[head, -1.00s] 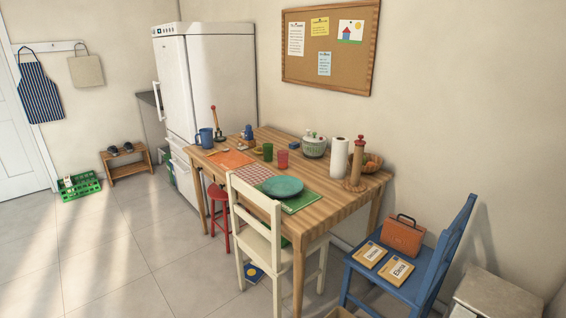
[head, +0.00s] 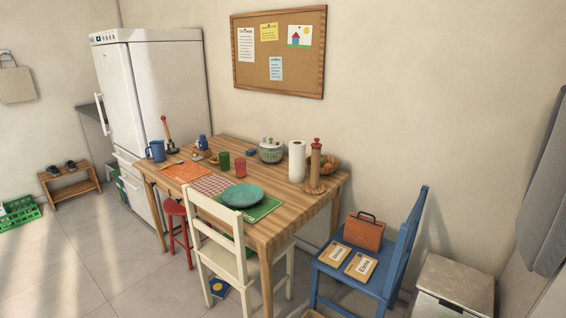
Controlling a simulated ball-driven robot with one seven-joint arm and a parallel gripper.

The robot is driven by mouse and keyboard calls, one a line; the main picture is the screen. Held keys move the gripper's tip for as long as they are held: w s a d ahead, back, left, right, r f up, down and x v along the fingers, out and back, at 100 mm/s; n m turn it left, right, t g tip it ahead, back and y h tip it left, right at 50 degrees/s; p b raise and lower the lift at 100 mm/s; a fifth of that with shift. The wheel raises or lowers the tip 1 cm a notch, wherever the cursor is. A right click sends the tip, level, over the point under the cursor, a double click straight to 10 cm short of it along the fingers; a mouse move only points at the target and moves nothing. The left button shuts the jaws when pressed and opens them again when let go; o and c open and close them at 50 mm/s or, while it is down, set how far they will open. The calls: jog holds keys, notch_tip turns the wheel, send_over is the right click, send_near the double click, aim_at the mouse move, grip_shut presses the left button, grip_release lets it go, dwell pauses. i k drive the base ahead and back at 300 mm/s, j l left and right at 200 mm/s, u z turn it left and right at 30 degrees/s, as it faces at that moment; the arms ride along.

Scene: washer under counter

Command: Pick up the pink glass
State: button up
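The pink glass (head: 240,167) stands upright on the wooden table (head: 296,214), near its middle. A green glass (head: 223,161) stands just to its left, and the teal plate (head: 242,195) lies in front of it. The pink glass is small in the view, but nothing covers it. My gripper is not in view.
A cream chair (head: 218,240) stands at the table's front side. A blue chair (head: 372,262) with an orange case (head: 364,231) is to the right. Paper towels (head: 297,161) and a tall wooden mill (head: 315,166) stand right of the glass. The floor at the left front (head: 90,275) is clear.

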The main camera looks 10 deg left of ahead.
aim_at(239, 164)
jog(key=i+j, duration=0.25)
jog(key=j, duration=0.3)
jog(key=i+j, duration=0.25)
jog(key=j, duration=0.3)
jog(key=i+j+u, duration=0.1)
jog(key=i+j, duration=0.15)
jog(key=j, duration=0.3)
jog(key=i+j, duration=0.3)
jog(key=j, duration=0.2)
jog(key=i+j, duration=0.25)
jog(key=j, duration=0.3)
jog(key=i+j, duration=0.3)
jog(key=j, duration=0.2)
jog(key=i+j+u, duration=0.1)
jog(key=i+j, duration=0.15)
jog(key=j, duration=0.3)
jog(key=i+j, duration=0.3)
jog(key=j, duration=0.2)
